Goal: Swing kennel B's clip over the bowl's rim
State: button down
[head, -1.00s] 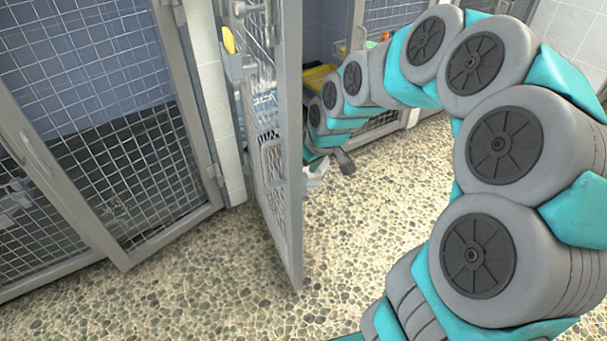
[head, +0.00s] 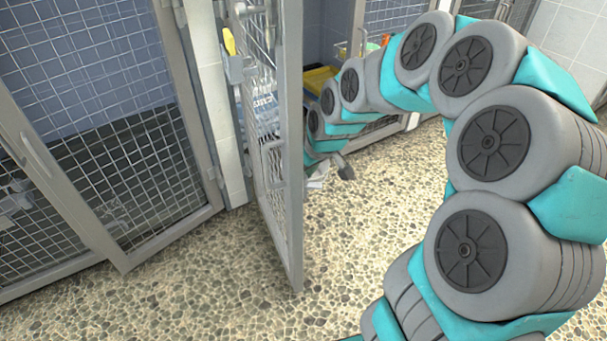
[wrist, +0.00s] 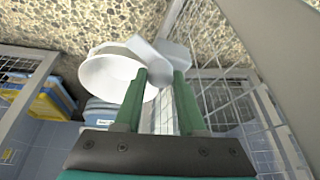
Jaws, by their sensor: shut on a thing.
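In the wrist view my gripper (wrist: 162,75) has its two green fingers closed around a pale grey clip (wrist: 150,56), whose flat pieces extend past the fingertips. I cannot read a kennel letter.
Yellow and blue stacked items (wrist: 45,100) lie left of the bowl in the wrist view. A yellow-handled latch (head: 229,42) is on the door side. A closed mesh kennel (head: 100,150) stands at left. The pebbled floor (head: 200,290) in front is clear.

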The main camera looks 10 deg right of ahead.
dwell(0.4)
jog(key=n+g+y+p, duration=0.1)
jog(key=n, duration=0.3)
jog(key=shift+w+r+p, duration=0.15)
jog(key=shift+p, duration=0.25)
jog(key=n+g, duration=0.1)
jog(key=n, duration=0.1)
jog(key=n+y+p, duration=0.1)
jog(key=n, duration=0.2)
jog(key=shift+w+g, duration=0.1)
jog(key=shift+g, duration=0.3)
jog(key=n+g, duration=0.1)
jog(key=n, duration=0.1)
jog(key=n+g, duration=0.1)
jog(key=n, duration=0.2)
jog(key=shift+w+d+p, duration=0.1)
jog(key=shift+w+p, duration=0.05)
jog(key=shift+p, duration=0.25)
jog(key=shift+n+g, duration=0.6)
jog(key=shift+n, duration=1)
jog(key=c, duration=0.5)
grip_release()
